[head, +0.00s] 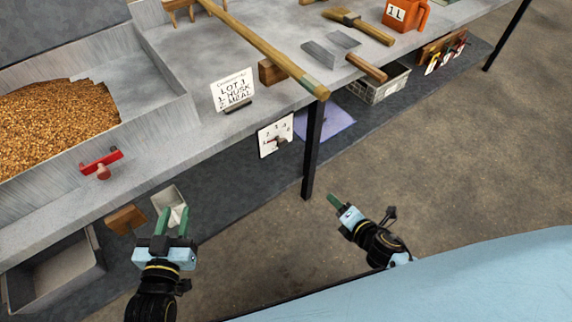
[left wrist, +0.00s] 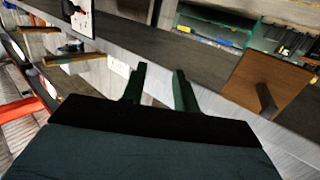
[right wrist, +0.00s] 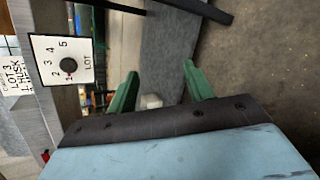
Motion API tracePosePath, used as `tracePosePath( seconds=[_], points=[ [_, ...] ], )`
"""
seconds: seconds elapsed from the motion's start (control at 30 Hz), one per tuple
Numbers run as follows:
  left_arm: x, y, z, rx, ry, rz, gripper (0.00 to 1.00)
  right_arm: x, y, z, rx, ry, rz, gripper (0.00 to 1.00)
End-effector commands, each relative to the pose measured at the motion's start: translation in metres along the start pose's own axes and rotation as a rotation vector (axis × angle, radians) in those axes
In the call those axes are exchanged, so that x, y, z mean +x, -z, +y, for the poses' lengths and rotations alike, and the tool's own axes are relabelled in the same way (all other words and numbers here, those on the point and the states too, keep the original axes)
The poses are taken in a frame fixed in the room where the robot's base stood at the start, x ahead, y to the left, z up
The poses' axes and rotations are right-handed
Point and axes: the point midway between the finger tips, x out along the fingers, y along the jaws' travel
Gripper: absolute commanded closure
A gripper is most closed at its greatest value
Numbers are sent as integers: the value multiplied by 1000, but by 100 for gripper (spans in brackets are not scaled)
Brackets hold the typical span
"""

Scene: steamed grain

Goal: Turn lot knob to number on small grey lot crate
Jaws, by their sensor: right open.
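The lot knob (head: 278,141) is a dark round knob on a white numbered plate (head: 264,149) on the table's front edge. In the right wrist view the knob (right wrist: 68,66) sits beside the numbers on the plate (right wrist: 44,42); its exact setting is hard to tell. A small grey crate (head: 160,195) with something pale in it is on the lower shelf, beyond my left gripper; no number on it is readable. My left gripper (head: 174,222) is open and empty. My right gripper (head: 335,203) is open, empty and apart from the knob, over the floor.
A trough of grain (head: 50,115) has a red-handled valve (head: 101,164) on its front. A lot card (head: 233,90) and a wooden-handled tool (head: 262,45) are on the table. A black leg (head: 313,150) stands right of the plate. A larger grey bin (head: 55,275) is below left.

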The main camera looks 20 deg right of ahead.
Motion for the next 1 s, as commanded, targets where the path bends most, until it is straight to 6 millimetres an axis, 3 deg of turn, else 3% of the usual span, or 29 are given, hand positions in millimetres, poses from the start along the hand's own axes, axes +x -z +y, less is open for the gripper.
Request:
tracePosePath(
  seconds=[0.03,0.2,0.3,0.43,0.57,0.7,1.0],
  points=[
    [2,15,2,-2,-5,102,70,12,1,7,-131,-70,-16,48],
    [-16,98,8,-11,-17,409,70,16,-6,59,-567,-267,-109,48],
    [-38,137,10,-16,-22,559,70,12,-6,84,-780,-352,-179,48],
    [-65,172,11,-22,-26,699,70,3,-5,107,-976,-424,-256,48],
    [-82,190,11,-25,-28,769,70,-4,-5,120,-1076,-458,-302,48],
    [-85,197,11,-26,-28,771,70,-1,-6,129,-1106,-467,-317,48],
    [-76,190,11,-25,-27,653,70,37,-8,153,-1102,-466,-317,48]
  ],
)
